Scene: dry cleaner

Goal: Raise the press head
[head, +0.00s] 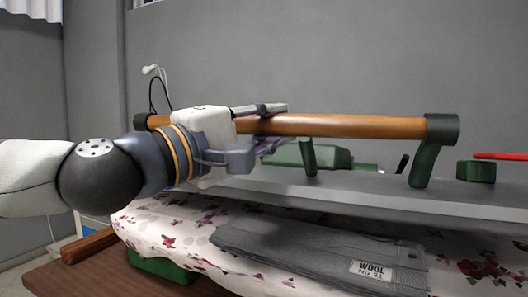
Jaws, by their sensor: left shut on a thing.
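The press head (345,193) is a long grey plate that spans the view from the middle to the right edge. A wooden handle bar (350,126) runs along it on green brackets (425,163). My left gripper (268,128) reaches in from the left and is shut on the left part of the bar; its body hides some of the bar. Below the press head is a padded bed (170,225) with a floral cover, with a gap between them at the front. My right gripper is not in view.
A folded grey garment (305,253) with a "WOOL" label lies on the floral bed. A brown wooden surface (85,280) is at the lower left. A red rod (500,156) shows at the right edge. A grey wall stands behind.

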